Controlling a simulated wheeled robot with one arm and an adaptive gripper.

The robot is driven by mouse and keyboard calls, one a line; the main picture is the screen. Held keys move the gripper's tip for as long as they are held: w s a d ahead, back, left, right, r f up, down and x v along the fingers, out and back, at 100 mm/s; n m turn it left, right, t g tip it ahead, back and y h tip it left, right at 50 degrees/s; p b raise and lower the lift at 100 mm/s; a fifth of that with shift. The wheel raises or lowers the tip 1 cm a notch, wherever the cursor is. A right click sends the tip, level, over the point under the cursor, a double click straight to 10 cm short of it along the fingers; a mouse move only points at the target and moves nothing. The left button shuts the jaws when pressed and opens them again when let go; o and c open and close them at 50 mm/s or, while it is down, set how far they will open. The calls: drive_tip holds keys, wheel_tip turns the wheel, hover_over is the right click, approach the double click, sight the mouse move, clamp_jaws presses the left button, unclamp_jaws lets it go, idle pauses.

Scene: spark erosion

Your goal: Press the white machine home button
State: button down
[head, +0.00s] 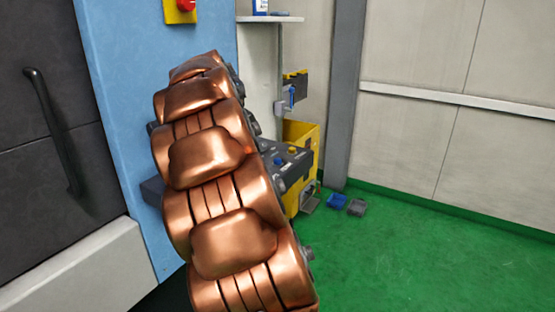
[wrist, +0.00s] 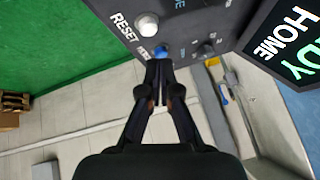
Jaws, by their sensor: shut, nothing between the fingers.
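In the wrist view a white round button (wrist: 147,25) stands on a dark control panel (wrist: 120,60), beside the printed word RESET. A blue button (wrist: 161,49) sits lower on the same panel. My gripper (wrist: 159,66) is shut and empty, its tips overlapping the panel's near edge just below the blue button. The white button is a little up and left of the tips. I cannot tell whether the tips touch the panel. In the head view the control panel (head: 290,158) shows beyond my arm, which hides my gripper and the white button.
A black screen (wrist: 285,40) reading HOME stands right of the buttons. A dark knob (wrist: 207,48) is on the panel. Green floor (head: 420,260) at right is clear. A red button (head: 184,5) sits high up.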

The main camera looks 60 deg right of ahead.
sight(277, 160)
drive_tip(key=d+r+m+h, duration=0.2)
drive_tip(key=d+r+m, duration=0.1)
drive_tip(key=d, duration=1)
drive_tip(key=shift+d+m, duration=0.4)
drive_tip(key=shift+m, duration=0.5)
wheel_tip(277, 160, down, 8)
drive_tip(key=b, duration=0.2)
drive_tip(key=shift+w+f+b, duration=0.1)
drive_tip(key=shift+f+b, duration=0.05)
drive_tip(key=shift+b, duration=0.25)
drive_tip(key=shift+f, duration=0.3)
drive_tip(key=shift+b, duration=0.35)
drive_tip(key=shift+f+b, duration=0.4)
drive_tip(key=shift+b, duration=0.05)
